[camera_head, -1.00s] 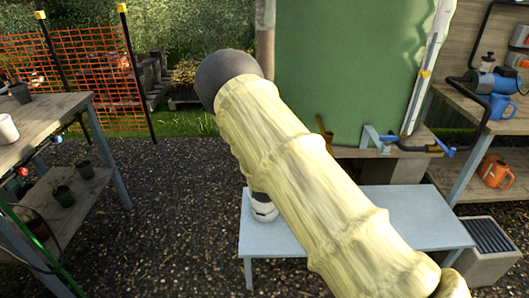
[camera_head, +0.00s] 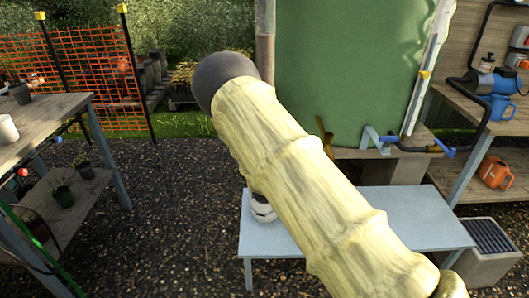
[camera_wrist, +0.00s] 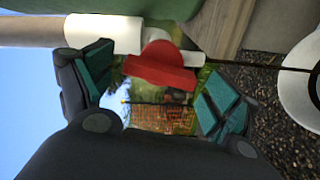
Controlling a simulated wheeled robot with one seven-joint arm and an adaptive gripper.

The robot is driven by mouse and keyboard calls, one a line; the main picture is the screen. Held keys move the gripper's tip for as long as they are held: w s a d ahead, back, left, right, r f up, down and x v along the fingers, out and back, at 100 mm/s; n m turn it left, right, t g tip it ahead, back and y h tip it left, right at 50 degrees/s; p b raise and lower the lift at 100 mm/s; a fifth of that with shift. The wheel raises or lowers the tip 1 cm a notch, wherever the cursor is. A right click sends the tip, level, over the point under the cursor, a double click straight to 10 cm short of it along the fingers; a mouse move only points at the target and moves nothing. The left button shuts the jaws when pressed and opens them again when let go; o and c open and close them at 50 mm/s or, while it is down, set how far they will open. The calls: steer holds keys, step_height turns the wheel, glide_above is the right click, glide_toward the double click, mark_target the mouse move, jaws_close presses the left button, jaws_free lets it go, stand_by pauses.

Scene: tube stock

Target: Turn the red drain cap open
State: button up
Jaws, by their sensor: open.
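The red drain cap (camera_wrist: 160,66) shows in the wrist view with a wide bar-shaped grip. It sits by a white pipe fitting (camera_wrist: 105,34) below the green tank (camera_wrist: 175,8). My gripper (camera_wrist: 155,85) is open. Its two teal-padded fingers stand on either side of the cap, one left and one right, with background visible between them. I cannot tell whether either finger touches the cap. In the head view my pale, sleeved arm crosses the middle, and the cap and my fingers are hidden.
A light blue low table (camera_head: 410,215) stands under my arm. The green tank (camera_head: 350,70) stands behind it, with a blue-handled tap (camera_head: 440,148) to its right. A wooden bench (camera_head: 60,110) is at left; shelves with an orange watering can (camera_head: 495,172) are at right. Gravel lies between.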

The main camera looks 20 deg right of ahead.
steer(key=v, duration=1.2)
steer(key=s+d+f+m+g+y+p, duration=0.1)
steer(key=s+d+f+m+g+p, duration=0.2)
steer(key=s+f, duration=0.6)
steer(key=s+d+f+m+g+y+p, duration=0.1)
steer(key=s+f+m+g+p, duration=0.15)
steer(key=s+f+g, duration=0.7)
steer(key=s+a+m+g+y+p, duration=0.1)
steer(key=s+a+m+g, duration=0.1)
steer(key=s, duration=1.4)
steer(key=s+a+m+g+y+p, duration=0.2)
steer(key=s+m, duration=0.3)
steer(key=s, duration=1.2)
steer(key=shift+a+f+g, duration=0.2)
steer(key=shift+f+g, duration=0.25)
